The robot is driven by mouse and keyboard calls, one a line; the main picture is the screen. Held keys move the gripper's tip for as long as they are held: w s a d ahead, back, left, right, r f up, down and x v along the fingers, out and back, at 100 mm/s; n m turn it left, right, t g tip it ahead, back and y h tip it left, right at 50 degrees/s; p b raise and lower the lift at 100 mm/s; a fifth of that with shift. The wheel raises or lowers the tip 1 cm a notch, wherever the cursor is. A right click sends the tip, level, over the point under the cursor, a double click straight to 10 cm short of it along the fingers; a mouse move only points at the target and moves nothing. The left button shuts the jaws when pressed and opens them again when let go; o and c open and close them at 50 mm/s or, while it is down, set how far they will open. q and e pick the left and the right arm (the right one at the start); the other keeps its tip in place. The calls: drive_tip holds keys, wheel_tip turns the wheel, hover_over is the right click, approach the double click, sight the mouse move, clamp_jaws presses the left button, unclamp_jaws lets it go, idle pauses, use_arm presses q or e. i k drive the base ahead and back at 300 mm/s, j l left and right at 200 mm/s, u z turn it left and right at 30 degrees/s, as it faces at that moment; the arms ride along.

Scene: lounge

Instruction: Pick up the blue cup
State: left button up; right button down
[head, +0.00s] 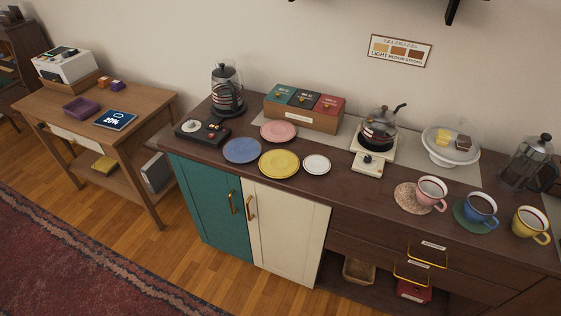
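The blue cup (481,208) stands upright on a round green coaster (463,217) at the right of the dark wooden counter. It holds dark liquid. A pink cup (431,192) on a cork-coloured coaster (409,198) stands to its left. A yellow cup (530,223) stands close to its right. Neither of my grippers shows in the head view.
On the counter (225,178) are several plates, such as the yellow plate (279,164), a kettle (227,92), a tea box (304,108), a glass pot (378,130), a cake stand (449,146) and a French press (527,163). A drawer (428,254) below appears partly open.

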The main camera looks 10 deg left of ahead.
sight(478, 207)
drive_tip(key=z, duration=1.25)
